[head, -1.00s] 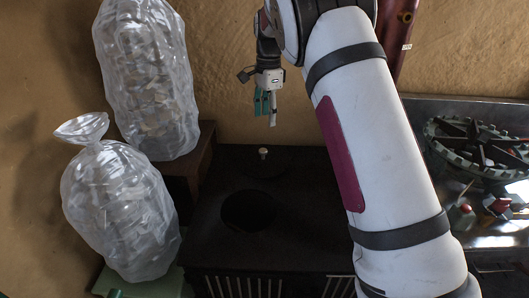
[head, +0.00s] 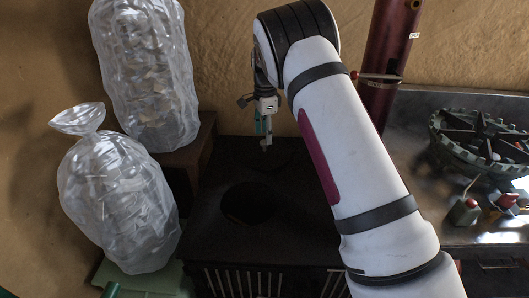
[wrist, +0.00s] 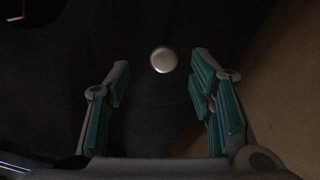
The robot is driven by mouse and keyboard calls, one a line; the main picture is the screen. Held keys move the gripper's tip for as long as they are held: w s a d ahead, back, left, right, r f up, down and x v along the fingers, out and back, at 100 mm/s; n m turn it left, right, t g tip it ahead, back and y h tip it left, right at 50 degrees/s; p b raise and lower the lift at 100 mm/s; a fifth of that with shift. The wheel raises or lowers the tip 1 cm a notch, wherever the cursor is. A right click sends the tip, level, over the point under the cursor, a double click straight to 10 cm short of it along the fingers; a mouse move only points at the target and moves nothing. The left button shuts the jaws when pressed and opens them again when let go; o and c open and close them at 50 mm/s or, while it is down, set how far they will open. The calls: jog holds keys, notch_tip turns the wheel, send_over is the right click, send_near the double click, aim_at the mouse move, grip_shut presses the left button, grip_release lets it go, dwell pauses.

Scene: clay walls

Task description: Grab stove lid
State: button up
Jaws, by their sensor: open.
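The dark stove (head: 215,210) stands against the clay wall, with an open round hole in its top. The stove lid (head: 279,161) is a dark disc behind that hole, hard to tell from the black top. Its pale round knob (wrist: 164,60) shows in the wrist view, lined up between my fingertips and towards the far end of the jaws. My gripper (head: 265,141) points down above the lid, its fingers covering the knob in the head view. It is open and empty; I cannot tell the exact height left above the knob.
Two clear filled bags (head: 120,200) (head: 148,75) stand left of the stove, one on a brown block (head: 196,150). A dark red pipe (head: 388,60) rises behind my arm. A metal counter (head: 400,130) with a green round rack (head: 475,140) is at right.

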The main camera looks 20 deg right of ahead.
aim_at(264, 141)
jog(key=f+b, duration=0.1)
jog(key=f, duration=0.4)
jog(key=shift+w, duration=0.2)
jog(key=shift+r, duration=0.1)
grip_shut()
